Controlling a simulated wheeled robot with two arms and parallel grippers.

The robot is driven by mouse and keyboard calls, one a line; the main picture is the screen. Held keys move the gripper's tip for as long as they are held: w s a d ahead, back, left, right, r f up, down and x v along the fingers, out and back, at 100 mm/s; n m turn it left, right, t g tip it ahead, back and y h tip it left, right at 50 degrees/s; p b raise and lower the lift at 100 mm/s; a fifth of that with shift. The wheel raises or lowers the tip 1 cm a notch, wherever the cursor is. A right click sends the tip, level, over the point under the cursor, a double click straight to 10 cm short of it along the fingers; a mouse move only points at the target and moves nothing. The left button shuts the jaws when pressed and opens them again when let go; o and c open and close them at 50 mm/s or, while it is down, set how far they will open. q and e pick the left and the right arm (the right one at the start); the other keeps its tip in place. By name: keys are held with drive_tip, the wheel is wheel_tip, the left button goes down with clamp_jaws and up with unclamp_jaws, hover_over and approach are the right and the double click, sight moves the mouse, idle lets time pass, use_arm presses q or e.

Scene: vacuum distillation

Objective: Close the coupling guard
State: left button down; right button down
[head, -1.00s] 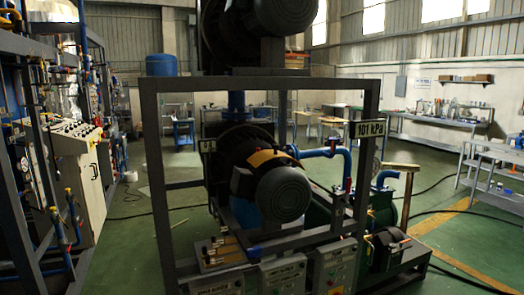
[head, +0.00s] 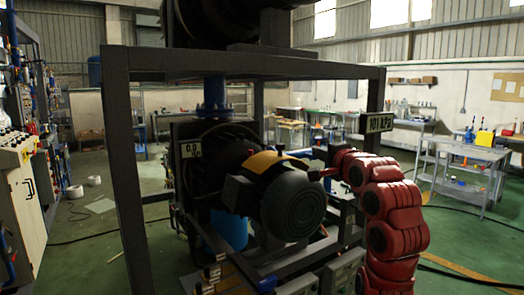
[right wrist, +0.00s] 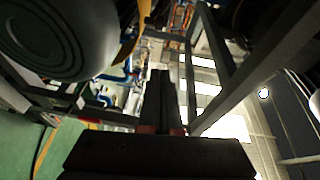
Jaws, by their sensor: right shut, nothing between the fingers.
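The coupling guard, a yellow-orange curved cover (head: 262,161), sits on top of the dark motor (head: 290,203) inside the grey frame. A yellow edge of it (right wrist: 130,42) also shows beside the motor in the right wrist view. My right gripper (head: 318,173) reaches in from the right, beside the motor's upper right side, apart from the guard. In the right wrist view its dark fingers (right wrist: 161,80) are together with nothing between them. I cannot tell how far the guard is open. My left gripper is not in view.
The grey frame's posts (head: 127,160) and top beam (head: 240,64) surround the motor. A 101 kPa display (head: 381,122) hangs on the right post, close to my right arm. A control cabinet (head: 22,190) stands at left, and a bench (head: 465,155) at right.

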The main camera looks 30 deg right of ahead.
sight(278, 159)
drive_tip(key=p+x, duration=0.2)
drive_tip(key=x, duration=0.7)
drive_tip(key=shift+a+p, duration=0.15)
drive_tip(key=shift+p, duration=0.2)
drive_tip(key=w, duration=0.1)
drive_tip(key=w+a+p, duration=0.1)
drive_tip(key=w, duration=0.1)
drive_tip(key=shift+a+f, duration=0.15)
drive_tip(key=shift+a, duration=0.1)
drive_tip(key=shift+w+a+f, duration=0.15)
drive_tip(key=shift+w+a, duration=0.1)
drive_tip(key=shift+w, duration=0.15)
